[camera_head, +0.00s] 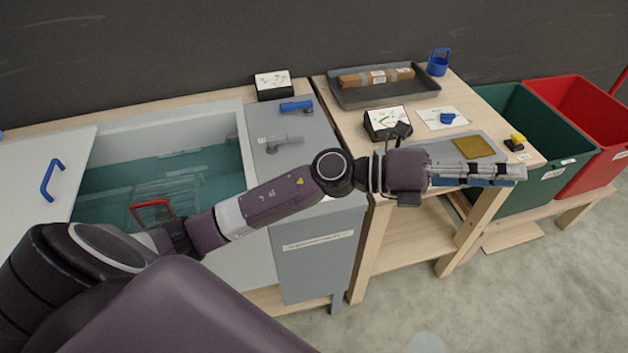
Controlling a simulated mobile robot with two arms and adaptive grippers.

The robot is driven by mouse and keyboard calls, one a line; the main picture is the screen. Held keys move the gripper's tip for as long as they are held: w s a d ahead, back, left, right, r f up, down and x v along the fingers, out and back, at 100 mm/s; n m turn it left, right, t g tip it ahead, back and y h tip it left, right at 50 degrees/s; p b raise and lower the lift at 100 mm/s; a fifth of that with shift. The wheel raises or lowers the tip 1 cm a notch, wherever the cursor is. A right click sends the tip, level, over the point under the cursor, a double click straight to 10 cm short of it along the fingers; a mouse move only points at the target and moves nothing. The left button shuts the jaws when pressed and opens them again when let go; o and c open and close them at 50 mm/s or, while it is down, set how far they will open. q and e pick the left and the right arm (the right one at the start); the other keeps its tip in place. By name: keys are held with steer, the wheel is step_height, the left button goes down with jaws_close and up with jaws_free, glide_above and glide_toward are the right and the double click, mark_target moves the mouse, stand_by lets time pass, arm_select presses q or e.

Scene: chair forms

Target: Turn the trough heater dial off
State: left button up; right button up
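The trough (242,140) at the left holds teal water. To its right is a grey cabinet top with a blue lever (296,106) and a grey lever (284,141). I cannot tell which part is the heater dial; a small black box with a white marked face (273,85) stands behind the levers, and a similar box (386,122) is on the wooden table. My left gripper (522,172) reaches right across the table's front, its fingers close together in this view and nothing visible between them. My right gripper is out of view.
A dark tray (350,98) with a brown wrapped roll (376,77), a blue cup (438,62), a blue knob on a white card (448,117) and a yellow block (516,141) are on the table. Green (532,125) and red (585,110) bins stand right.

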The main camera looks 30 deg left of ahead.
arm_select(q)
steer(key=a+f+m+g+y, duration=0.75)
steer(key=a+f+y, duration=0.25)
steer(key=a+f, duration=0.45)
steer(key=a+y, duration=0.2)
steer(key=a, duration=0.4)
steer(key=a+f+y, duration=0.1)
steer(key=a+y, duration=0.2)
steer(key=a, duration=0.4)
steer(key=a+f+y, duration=0.1)
steer(key=a+y, duration=0.2)
steer(key=a, duration=0.4)
steer(key=shift+w+g, duration=0.2)
steer(key=shift+g, duration=0.05)
steer(key=shift+a+f+n, duration=0.2)
steer(key=shift+a+n, duration=0.05)
step_height(320, 180, down, 6)
steer(key=shift+f+p, duration=0.1)
steer(key=shift+p, duration=0.9)
steer(key=shift+f, duration=0.5)
